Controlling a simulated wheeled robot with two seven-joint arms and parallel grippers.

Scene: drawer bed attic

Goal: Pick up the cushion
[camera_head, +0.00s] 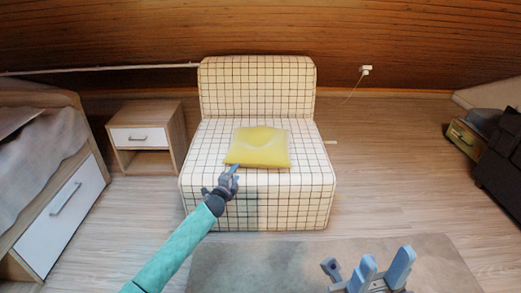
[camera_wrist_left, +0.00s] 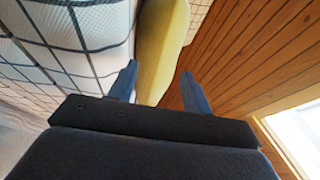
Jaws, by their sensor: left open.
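The yellow cushion (camera_head: 260,145) lies flat on the seat of a checked chair (camera_head: 258,190), with its front edge towards me. My left gripper (camera_head: 234,171) is at the cushion's front left corner, low over the seat. In the left wrist view, the open fingers (camera_wrist_left: 158,82) stand on either side of the near part of the cushion (camera_wrist_left: 160,45). I cannot tell whether they touch it. My right gripper (camera_head: 384,268) is open and empty over the rug at the bottom right, well away from the cushion.
A bedside cabinet (camera_head: 147,140) stands left of the chair, and a bed with a white drawer (camera_head: 62,212) is further left. A grey rug (camera_head: 300,262) lies in front. A dark piece of furniture (camera_head: 502,160) is at the far right. The floor right of the chair is clear.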

